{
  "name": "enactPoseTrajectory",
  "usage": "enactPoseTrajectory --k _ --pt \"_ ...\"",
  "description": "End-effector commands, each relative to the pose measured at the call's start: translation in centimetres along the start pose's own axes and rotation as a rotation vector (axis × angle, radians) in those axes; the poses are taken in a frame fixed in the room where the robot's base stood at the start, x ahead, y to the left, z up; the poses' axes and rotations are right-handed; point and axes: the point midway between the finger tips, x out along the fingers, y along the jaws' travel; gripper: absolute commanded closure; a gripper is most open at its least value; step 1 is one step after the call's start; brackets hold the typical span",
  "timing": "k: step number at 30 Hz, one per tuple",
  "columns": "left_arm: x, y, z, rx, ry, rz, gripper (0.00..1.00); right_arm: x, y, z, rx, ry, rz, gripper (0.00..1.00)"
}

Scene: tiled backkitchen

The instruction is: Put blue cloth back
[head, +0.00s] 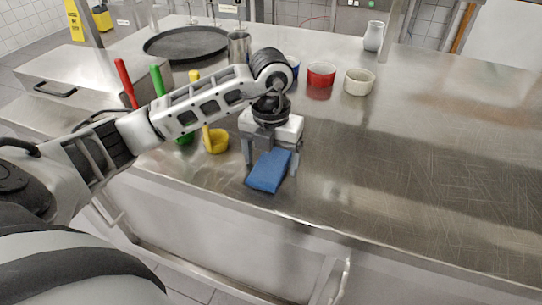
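The blue cloth (268,172) is a folded rectangular pad on the steel counter (400,180), close to its front edge. My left gripper (272,165) points down over the cloth. Its two fingers are wide apart, one on each side of the cloth's far part, and I see no grip on it. The gripper body hides the far end of the cloth. Whether the fingers touch the cloth or the counter, I cannot tell. My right gripper is not in view.
Red (125,82), green (157,80) and yellow (216,142) handled ladles lie left of the gripper, partly behind my arm. A black round tray (186,42), steel cup (239,47), red bowl (321,74), cream bowl (358,82) and white jug (373,37) stand behind. The counter's right is clear.

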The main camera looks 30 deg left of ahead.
Motion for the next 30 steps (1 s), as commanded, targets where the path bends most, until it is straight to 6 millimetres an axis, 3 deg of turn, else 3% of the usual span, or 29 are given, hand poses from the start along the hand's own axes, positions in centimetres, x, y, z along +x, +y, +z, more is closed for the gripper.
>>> enactPoseTrajectory --k 8,11,21,30 --pt "-0.7 0.0 0.1 0.000 -0.002 -0.001 0.19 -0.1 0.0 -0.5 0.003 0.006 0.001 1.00" --pt "-2.1 0.0 0.1 0.001 -0.006 -0.002 0.19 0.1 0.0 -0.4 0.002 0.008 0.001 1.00" --pt "-9.7 0.1 0.1 -0.001 -0.007 0.001 0.19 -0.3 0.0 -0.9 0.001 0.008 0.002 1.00" --pt "-12.3 0.0 0.0 -0.001 0.000 0.000 0.19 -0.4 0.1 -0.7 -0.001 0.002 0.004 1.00"
